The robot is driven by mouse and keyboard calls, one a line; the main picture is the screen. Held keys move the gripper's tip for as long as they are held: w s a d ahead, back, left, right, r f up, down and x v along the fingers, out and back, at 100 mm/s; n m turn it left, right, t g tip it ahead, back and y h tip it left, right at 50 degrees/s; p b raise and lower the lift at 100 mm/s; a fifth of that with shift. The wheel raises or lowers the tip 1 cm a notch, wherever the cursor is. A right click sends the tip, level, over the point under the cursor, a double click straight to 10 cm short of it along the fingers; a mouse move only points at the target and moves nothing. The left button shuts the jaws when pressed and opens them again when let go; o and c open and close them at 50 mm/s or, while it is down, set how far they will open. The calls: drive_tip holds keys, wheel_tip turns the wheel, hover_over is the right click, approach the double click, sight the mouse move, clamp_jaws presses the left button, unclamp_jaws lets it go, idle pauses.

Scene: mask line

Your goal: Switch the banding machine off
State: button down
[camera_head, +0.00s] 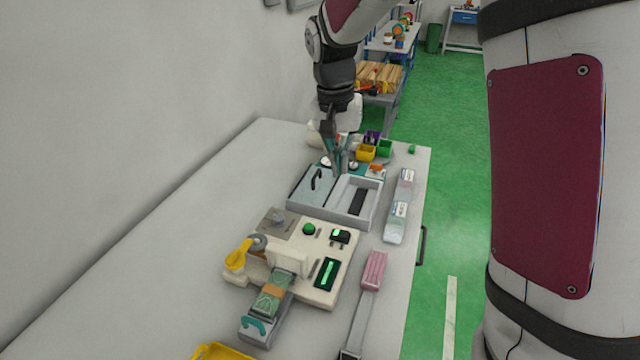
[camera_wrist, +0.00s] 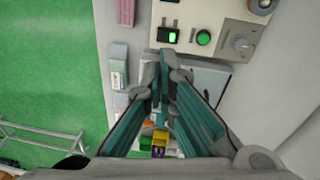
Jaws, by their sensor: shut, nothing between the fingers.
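The wrist view shows the lit switch (camera_wrist: 168,35), green button (camera_wrist: 204,37) and a grey knob (camera_wrist: 241,44). My gripper (camera_head: 338,170) is shut and empty, above the grey tray behind the machine, apart from the switch. In the wrist view, my gripper (camera_wrist: 164,76) points toward the machine's edge.
The grey two-part tray (camera_head: 375,207) stands just behind the machine. Clear packs (camera_head: 398,210) and a pink pack (camera_head: 374,270) lie along the right. Small coloured bins (camera_head: 366,153) stand farther back. A wall bounds the left; green floor (camera_head: 460,180) lies right of the worktop.

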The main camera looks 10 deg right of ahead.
drive_tip(key=m+g, duration=0.1)
approach(342, 233)
drive_tip(key=shift+h, duration=0.4)
drive_tip(key=f, duration=0.2)
drive_tip(key=f+b, duration=0.1)
drive_tip(key=f, duration=0.4)
drive_tip(key=shift+s+d+b, duration=0.3)
drive_tip(key=shift+s+b, duration=0.05)
